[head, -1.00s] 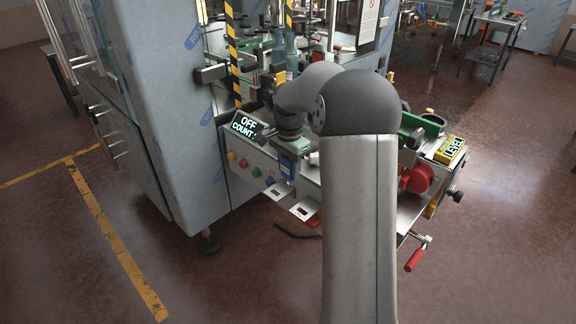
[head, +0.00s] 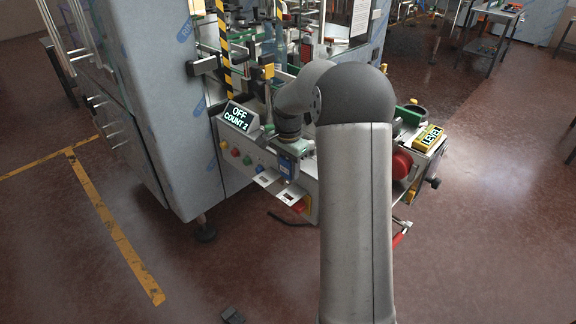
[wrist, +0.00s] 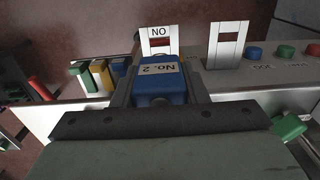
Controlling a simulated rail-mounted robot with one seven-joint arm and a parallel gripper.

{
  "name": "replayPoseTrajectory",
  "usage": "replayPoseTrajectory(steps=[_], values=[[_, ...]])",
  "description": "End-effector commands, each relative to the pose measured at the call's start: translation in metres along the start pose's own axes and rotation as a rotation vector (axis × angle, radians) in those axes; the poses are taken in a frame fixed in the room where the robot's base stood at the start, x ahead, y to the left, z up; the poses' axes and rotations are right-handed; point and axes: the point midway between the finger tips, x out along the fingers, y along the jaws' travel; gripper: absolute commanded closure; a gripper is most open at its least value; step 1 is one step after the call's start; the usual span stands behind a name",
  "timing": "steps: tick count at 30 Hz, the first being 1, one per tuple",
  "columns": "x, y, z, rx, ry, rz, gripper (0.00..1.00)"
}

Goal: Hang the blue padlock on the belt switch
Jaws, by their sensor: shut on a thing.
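The blue padlock, labelled "No. 2", sits between the two fingers of my gripper (wrist: 160,88) in the wrist view, its body (wrist: 160,80) filling the gap. In the head view the padlock (head: 287,164) is at the front of the machine's control panel, below my gripper (head: 288,146). Its shackle is hidden. I cannot read which of these belongs to the belt switch.
Coloured buttons (head: 236,152) line the panel, below an "OFF COUNT 2" display (head: 238,117). Green, yellow and blue blocks (wrist: 101,76) lie left of the padlock in the wrist view. A yellow "LEVEL" box (head: 430,137) stands right of my arm.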

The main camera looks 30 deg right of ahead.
Motion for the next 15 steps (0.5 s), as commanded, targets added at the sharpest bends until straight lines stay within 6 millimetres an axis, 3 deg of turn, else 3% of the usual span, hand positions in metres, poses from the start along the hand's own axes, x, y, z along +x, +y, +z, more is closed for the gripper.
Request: replayPoseTrajectory(steps=[15], values=[[0.034, 0.0, 0.0, -0.001, 0.0, 0.0, 0.91]])
